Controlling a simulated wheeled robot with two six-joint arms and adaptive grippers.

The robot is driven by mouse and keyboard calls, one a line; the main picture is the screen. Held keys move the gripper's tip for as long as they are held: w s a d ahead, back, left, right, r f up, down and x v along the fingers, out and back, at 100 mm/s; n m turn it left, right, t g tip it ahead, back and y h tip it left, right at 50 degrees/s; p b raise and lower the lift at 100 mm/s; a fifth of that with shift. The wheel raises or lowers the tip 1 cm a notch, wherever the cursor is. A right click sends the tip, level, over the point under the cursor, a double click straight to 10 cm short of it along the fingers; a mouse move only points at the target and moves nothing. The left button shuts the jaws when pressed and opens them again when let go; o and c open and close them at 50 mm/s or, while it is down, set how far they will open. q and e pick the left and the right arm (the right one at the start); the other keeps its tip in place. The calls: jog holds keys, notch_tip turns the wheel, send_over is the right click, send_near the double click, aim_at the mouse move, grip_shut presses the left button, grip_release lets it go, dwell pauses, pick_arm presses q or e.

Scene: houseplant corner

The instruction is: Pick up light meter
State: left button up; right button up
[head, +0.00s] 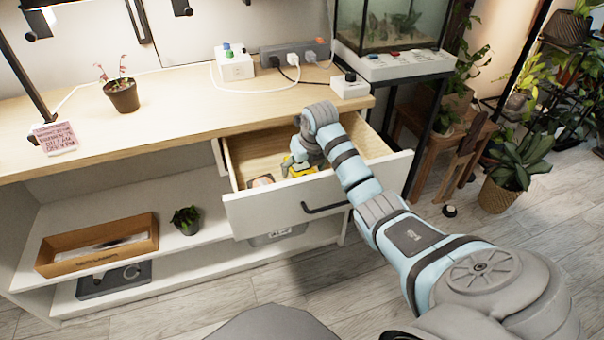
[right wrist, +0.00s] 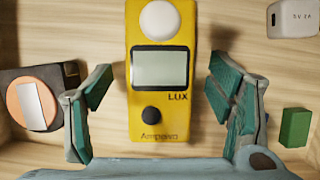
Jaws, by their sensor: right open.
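The light meter (right wrist: 160,105) is yellow, with a white dome, a grey display and a black button, and the word LUX on it. It lies in the open drawer (head: 289,200). In the head view only a little yellow of the light meter (head: 301,169) shows beside my gripper. My right gripper (right wrist: 159,108) is open, with one green-padded finger on each side of the meter and a gap on both sides. In the head view my right gripper (head: 301,160) reaches down into the drawer. My left gripper is not in view.
In the drawer, a dark block with an orange disc (right wrist: 35,103) lies left of the meter, a green block (right wrist: 295,127) right, and a white adapter (right wrist: 292,18) at the upper right. On the counter above stand a potted seedling (head: 122,94) and a power strip (head: 295,55).

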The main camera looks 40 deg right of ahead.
jog(key=shift+r, duration=0.1)
jog(key=c, duration=1.3)
